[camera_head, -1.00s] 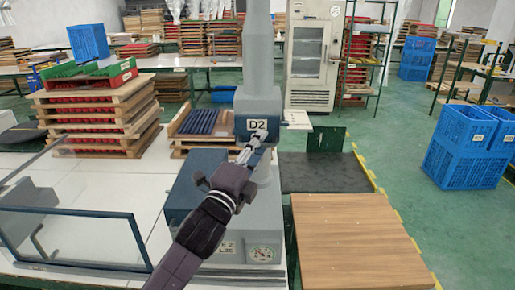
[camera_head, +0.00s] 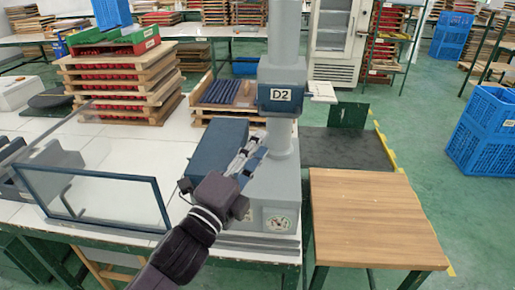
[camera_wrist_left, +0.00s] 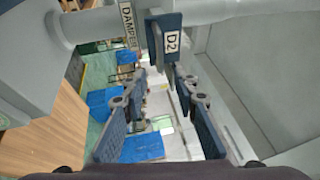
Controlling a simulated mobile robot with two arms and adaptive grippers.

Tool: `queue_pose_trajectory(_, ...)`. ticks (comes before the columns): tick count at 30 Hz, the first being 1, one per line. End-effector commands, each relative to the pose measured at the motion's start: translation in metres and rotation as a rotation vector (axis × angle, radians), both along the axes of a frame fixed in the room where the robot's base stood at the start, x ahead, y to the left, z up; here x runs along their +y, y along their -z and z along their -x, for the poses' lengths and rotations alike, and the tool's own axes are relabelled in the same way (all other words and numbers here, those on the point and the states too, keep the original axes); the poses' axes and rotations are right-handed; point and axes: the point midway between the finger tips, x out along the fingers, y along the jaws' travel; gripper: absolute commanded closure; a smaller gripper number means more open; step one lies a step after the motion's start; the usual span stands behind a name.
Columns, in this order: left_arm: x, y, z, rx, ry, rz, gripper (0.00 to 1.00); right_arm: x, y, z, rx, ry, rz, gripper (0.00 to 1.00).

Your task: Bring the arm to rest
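My left gripper (camera_head: 253,148) is in front of the grey column machine (camera_head: 284,165), below and a little left of its blue block marked D2 (camera_head: 281,97). In the left wrist view its two fingers (camera_wrist_left: 160,80) stand apart with nothing held between them. The D2 block shows beyond the fingertips in that view (camera_wrist_left: 168,40), with a gap visible in the picture. My left arm comes in from the bottom and hides part of the machine's base. My right gripper is not in view.
A wooden-topped table (camera_head: 370,215) stands right of the machine. A glass-fronted frame (camera_head: 100,203) stands on the white table at left. Stacked wooden trays with red contents (camera_head: 122,85) stand behind it. Blue crates (camera_head: 485,135) stand on the open green floor at right.

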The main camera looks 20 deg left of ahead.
Motion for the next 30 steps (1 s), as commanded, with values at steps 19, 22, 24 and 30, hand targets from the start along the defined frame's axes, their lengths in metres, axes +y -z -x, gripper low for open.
queue_pose_trajectory(19,0.01,0.04,0.002,0.134,-0.032,0.134,0.73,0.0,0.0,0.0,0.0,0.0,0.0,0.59)
queue_pose_trajectory(22,0.022,0.099,0.013,0.324,-0.094,0.332,0.73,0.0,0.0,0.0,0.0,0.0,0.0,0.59)
queue_pose_trajectory(24,0.028,0.148,0.031,0.481,-0.163,0.499,0.73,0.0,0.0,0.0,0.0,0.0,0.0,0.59)
queue_pose_trajectory(30,0.03,0.269,0.112,0.873,-0.427,0.92,0.73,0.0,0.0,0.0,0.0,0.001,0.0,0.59)
